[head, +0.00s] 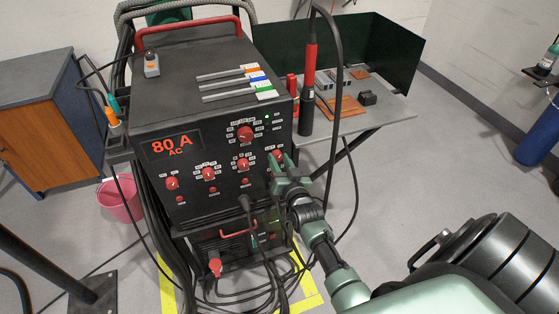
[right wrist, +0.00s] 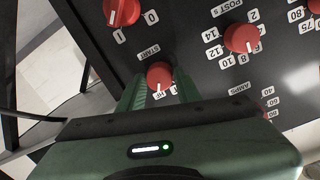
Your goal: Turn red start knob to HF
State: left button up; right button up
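The red start knob (right wrist: 159,75) sits on the dark front panel of the welding machine (head: 200,110). In the head view the knob (head: 277,153) is at the panel's right side, partly covered. My right gripper (head: 281,167) is at the panel, coming from the lower right. In the right wrist view its green fingers (right wrist: 160,88) stand on both sides of the knob, close to it. I cannot tell whether they press on it. The START label is beside the knob; the mark by its lower edge is too small to read surely. My left gripper is out of view.
Other red knobs are close by, including the POST knob (right wrist: 242,38) and a 0/1 knob (right wrist: 122,12). Cables (head: 250,285) hang below the panel. A grey table (head: 385,125) with a torch (head: 309,65) stands to the right, and a pink bucket (head: 120,200) to the left.

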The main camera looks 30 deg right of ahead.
jog(key=shift+o, duration=1.2)
jog(key=v, duration=0.8)
